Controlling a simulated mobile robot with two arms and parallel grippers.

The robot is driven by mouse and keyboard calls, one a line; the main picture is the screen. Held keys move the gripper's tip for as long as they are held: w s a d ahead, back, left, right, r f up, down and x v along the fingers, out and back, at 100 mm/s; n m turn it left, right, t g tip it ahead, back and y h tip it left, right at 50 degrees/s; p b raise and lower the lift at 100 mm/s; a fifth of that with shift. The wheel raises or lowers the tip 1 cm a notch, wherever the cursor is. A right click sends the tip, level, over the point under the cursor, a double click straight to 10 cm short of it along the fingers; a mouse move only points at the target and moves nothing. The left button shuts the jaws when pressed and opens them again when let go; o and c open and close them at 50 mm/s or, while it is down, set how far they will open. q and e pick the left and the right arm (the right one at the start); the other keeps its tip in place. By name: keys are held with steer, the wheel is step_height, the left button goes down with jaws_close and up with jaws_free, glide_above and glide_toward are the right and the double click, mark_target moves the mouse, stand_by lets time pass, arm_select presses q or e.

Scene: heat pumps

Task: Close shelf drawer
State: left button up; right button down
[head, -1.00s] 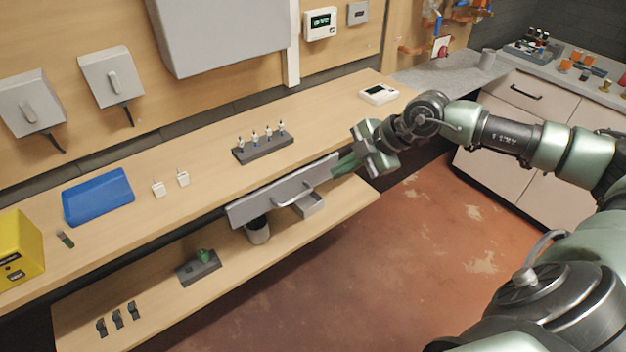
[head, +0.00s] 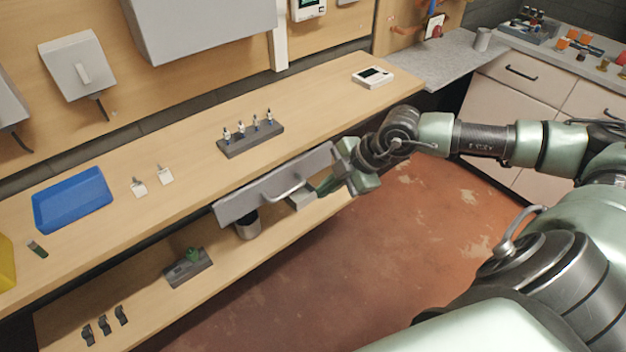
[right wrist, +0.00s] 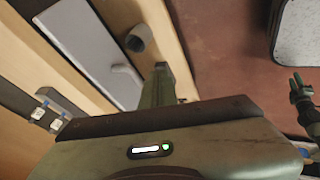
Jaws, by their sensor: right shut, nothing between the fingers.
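The shelf drawer is a grey front (head: 240,203) with a bar handle (head: 286,194), under the front edge of the wooden workbench. The drawer front also shows in the right wrist view (right wrist: 82,38), with its handle beside my fingers. My right gripper (head: 326,187) is shut and empty at the right end of the drawer front. In the right wrist view its shut fingers (right wrist: 160,82) point toward the lower shelf. Whether they touch the drawer is unclear. How far the drawer stands out is hard to tell.
The workbench (head: 200,165) holds a blue tray (head: 72,199), a dark rack of small bottles (head: 250,140) and a white device (head: 373,76). The lower shelf (head: 235,265) carries a dark cup (head: 247,226) and a dark block (head: 187,268). The red floor (head: 400,240) in front is clear.

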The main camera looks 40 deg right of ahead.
mark_target(304, 180)
steer(key=w, duration=0.1)
steer(key=w+f, duration=0.1)
steer(key=w, duration=0.1)
steer(key=w+p, duration=0.1)
steer(key=shift+w+a+f, duration=0.2)
steer(key=shift+w+f, duration=0.05)
steer(key=shift+f, duration=0.1)
steer(key=w, duration=0.3)
steer(key=shift+w+a, duration=0.2)
steer(key=shift+s+r, duration=0.1)
steer(key=shift+r, duration=0.05)
steer(key=shift+d, duration=0.1)
